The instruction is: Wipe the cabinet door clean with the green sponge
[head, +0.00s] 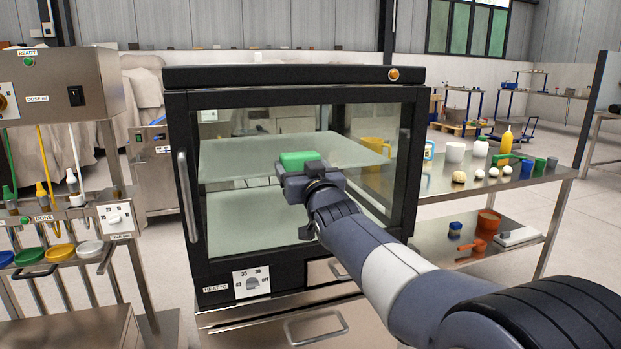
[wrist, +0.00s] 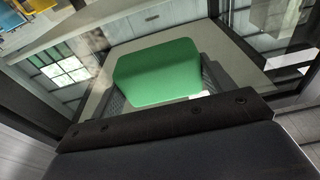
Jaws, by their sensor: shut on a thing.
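The green sponge (head: 299,160) is held at the end of my arm, in front of the glass door of the black-framed cabinet (head: 178,160). My gripper (head: 308,176) is shut on the sponge. In the wrist view the sponge (wrist: 157,71) sits between the two fingers, with the glass door (wrist: 245,30) beyond it. I cannot tell whether the sponge touches the glass. The door has a vertical handle (head: 188,197) on its left side. Pale shelves show through the glass. No distinct dirt mark is clear on the door. My arm hides the door's lower right part.
A steel table (head: 440,184) with bottles, pale balls and colored blocks stands to the right. A steel machine (head: 60,85) with colored bowls (head: 60,253) stands to the left. A knob panel (head: 250,282) and drawers are below the door.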

